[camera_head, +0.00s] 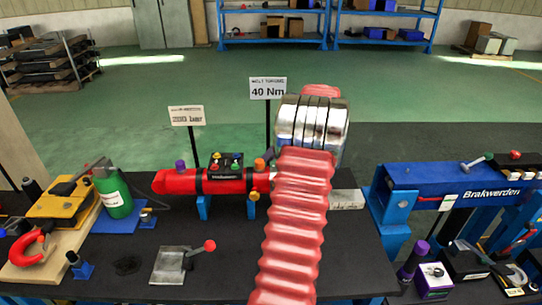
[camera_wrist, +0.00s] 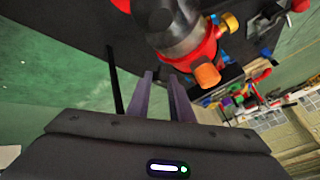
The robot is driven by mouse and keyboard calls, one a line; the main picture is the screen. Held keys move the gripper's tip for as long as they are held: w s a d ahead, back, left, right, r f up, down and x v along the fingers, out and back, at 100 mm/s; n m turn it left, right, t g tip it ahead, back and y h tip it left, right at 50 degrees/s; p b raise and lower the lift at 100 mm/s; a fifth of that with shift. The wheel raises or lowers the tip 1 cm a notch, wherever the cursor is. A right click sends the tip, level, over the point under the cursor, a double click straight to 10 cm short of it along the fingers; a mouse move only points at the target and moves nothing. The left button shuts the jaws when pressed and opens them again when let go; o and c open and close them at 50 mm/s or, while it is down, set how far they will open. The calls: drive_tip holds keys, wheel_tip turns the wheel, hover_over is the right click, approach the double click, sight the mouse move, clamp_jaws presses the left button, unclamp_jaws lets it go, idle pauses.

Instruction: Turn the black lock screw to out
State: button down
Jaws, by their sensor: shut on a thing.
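A red cylinder tool (camera_head: 218,182) lies on blue stands on the black bench. In the wrist view its red collar (camera_wrist: 186,58) carries an orange knob (camera_wrist: 207,75) and a yellow knob (camera_wrist: 229,22). My gripper (camera_wrist: 161,76) has its two purple-grey fingers at the collar, left of the orange knob. The fingers are shut on the black lock screw at the collar; the screw itself is dark and mostly hidden between them. How far it is turned cannot be seen. In the head view my red ribbed arm hides the gripper and the tool's right end.
A sign reading 40 Nm (camera_head: 268,88) and another sign (camera_head: 187,115) stand on posts behind the tool. A lever plate (camera_head: 172,265) lies in front. A green bottle (camera_head: 112,192) stands left. A blue press (camera_head: 440,185) stands right.

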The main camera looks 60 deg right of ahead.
drive_tip(key=shift+s+d+f+n+y, duration=0.15)
drive_tip(key=shift+d+n+y, duration=0.1)
drive_tip(key=shift+n+y, duration=0.35)
drive_tip(key=c, duration=1.6)
unclamp_jaws()
drive_tip(key=shift+a, duration=0.1)
drive_tip(key=v, duration=1.3)
drive_tip(key=shift+s+d, duration=0.25)
drive_tip(key=shift+s, duration=0.15)
